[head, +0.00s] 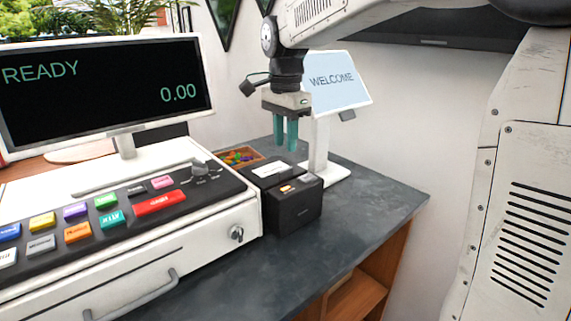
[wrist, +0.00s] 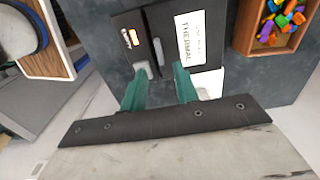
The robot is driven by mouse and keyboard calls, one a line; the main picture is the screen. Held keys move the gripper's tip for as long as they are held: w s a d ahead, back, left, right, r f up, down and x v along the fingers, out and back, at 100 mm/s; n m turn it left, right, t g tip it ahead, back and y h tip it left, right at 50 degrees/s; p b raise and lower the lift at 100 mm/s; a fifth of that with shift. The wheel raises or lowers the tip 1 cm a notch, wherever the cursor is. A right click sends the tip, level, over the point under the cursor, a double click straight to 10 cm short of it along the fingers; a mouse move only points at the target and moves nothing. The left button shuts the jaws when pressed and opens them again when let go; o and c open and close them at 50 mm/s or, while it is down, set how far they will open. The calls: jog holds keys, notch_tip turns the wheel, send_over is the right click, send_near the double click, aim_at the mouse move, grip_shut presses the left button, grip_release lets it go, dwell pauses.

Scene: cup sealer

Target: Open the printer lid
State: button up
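The printer (head: 293,205) is a small black box on the dark counter, right of the cash register. Its lid (head: 270,171) carries a white label and looks shut. In the wrist view the label (wrist: 190,38) reads "THERMAL", and an orange-lit panel (wrist: 131,38) lies to its left across a dark gap. My gripper (head: 286,148) points down above the printer, its teal fingers apart with nothing between them. In the wrist view the fingertips (wrist: 162,77) overlap the printer's near edge; whether they touch it I cannot tell.
A cash register (head: 130,215) with coloured keys stands close on the left, under a "READY" screen (head: 100,88). A wooden tray (head: 227,158) of colourful pieces sits behind the printer. A "WELCOME" display (head: 338,82) stands behind it to the right. The counter (head: 375,195) is clear at right.

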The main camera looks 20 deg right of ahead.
aim_at(286, 169)
notch_tip(286, 169, down, 7)
jog(key=shift+r, duration=0.1)
dwell(0.3)
grip_shut()
